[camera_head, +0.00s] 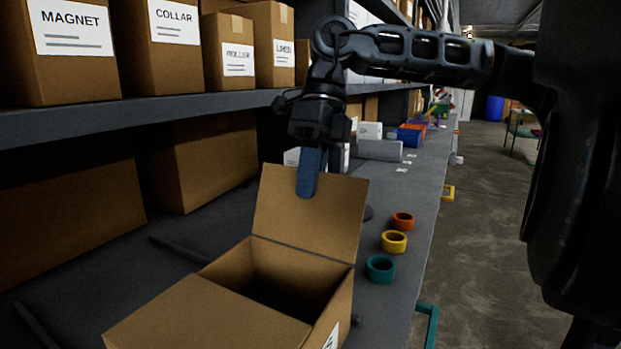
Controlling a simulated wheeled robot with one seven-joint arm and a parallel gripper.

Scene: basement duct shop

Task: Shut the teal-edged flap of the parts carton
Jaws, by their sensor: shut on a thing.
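The open parts carton (341,312) stands on the grey shelf at the bottom of the view, with its dark inside partly showing. Its far flap (275,211) stands up, leaning slightly back. I see no clear teal edge on this flap. A nearer flap (205,318) lies flat over the near part of the opening. My gripper (308,190) points down at the top edge of the far flap. One blue finger is in front of the flap, the other is hidden behind it, and the gripper is shut on the flap.
Orange (402,226), yellow (394,247) and teal (381,275) rings stand right of the carton. Labelled boxes (75,75) line the upper shelf (150,110), which overhangs on the left.

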